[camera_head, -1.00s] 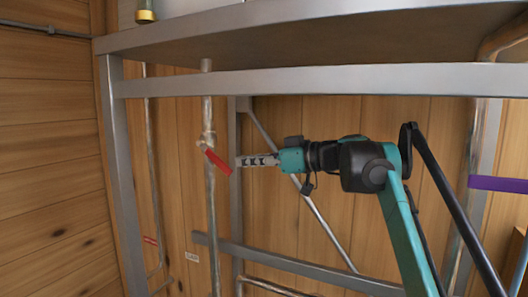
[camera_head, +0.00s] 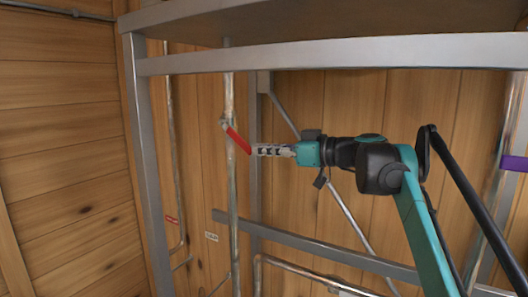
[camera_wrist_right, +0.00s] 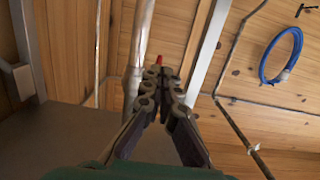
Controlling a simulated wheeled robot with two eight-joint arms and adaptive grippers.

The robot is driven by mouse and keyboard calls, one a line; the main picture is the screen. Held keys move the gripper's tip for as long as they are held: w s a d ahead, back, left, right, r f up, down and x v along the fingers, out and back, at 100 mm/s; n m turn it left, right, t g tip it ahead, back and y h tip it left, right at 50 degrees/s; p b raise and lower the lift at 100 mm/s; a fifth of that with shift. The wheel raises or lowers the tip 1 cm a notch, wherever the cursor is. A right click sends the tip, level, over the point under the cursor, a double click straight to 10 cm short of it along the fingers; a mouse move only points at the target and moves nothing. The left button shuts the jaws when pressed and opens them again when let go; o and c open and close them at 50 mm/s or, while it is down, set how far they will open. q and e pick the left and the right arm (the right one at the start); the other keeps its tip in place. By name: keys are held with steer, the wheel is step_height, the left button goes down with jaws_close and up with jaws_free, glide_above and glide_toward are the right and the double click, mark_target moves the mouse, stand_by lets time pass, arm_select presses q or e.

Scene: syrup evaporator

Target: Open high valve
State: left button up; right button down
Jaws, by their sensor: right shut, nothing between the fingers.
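The valve's red handle (camera_head: 238,140) sits on a vertical metal pipe (camera_head: 230,180) in the head view. It slants down to the right from the pipe. My right gripper (camera_head: 256,150) is shut and empty, with its tips at the handle's lower end; I cannot tell if they touch. In the right wrist view the shut fingers (camera_wrist_right: 160,80) point at the pipe (camera_wrist_right: 138,45), and a small red bit of the handle (camera_wrist_right: 159,60) shows just beyond the tips. The rest of the handle is hidden there. My left gripper is not in view.
A grey metal frame surrounds the pipe, with an upper beam (camera_head: 330,54) above my arm and a lower beam (camera_head: 310,243) below. A post (camera_head: 146,170) stands to the left. A blue coiled hose (camera_wrist_right: 281,55) hangs on the wooden wall.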

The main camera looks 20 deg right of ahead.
steer(key=shift+w+a+f+t+y+b, duration=0.15)
steer(key=shift+f+t+b, duration=0.1)
steer(key=shift+f+b, duration=0.3)
steer(key=shift+w+a+f+t+y+b, duration=0.15)
steer(key=shift+f+t+b, duration=0.15)
steer(key=shift+b, duration=0.3)
steer(key=w+a+f+t+y+b, duration=0.2)
steer(key=w+a+f+t+b, duration=0.1)
steer(key=w+f+b, duration=0.3)
steer(key=shift+a+f+y, duration=0.15)
steer(key=shift+a+y, duration=0.15)
steer(key=shift+a, duration=0.5)
steer(key=shift+d, duration=0.1)
